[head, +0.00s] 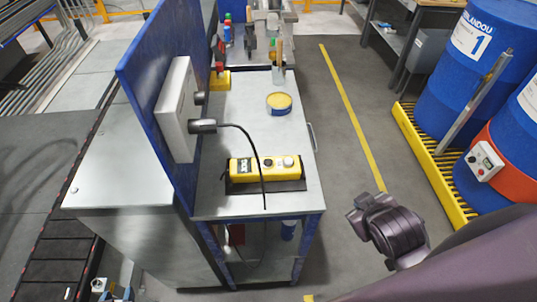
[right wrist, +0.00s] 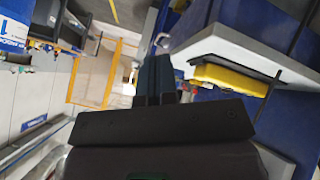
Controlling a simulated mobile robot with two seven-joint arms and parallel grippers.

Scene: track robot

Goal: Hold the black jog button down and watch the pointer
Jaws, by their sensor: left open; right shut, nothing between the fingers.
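A yellow control box (head: 265,168) lies on a dark mat on the grey bench, with a small dark button (head: 267,162) and a pale button (head: 288,162) on top. I cannot tell for sure which is the jog button. The box also shows in the right wrist view (right wrist: 230,80). No pointer can be made out. My right gripper (right wrist: 153,78) is shut and empty, apart from the box. In the head view my right arm is right of the bench.
A white box (head: 177,110) on a blue upright panel is seen nearly edge-on. A black cable hangs over the control box. A yellow-topped tin (head: 279,103) stands farther back. Blue drums (head: 455,75) stand at right; floor lies between.

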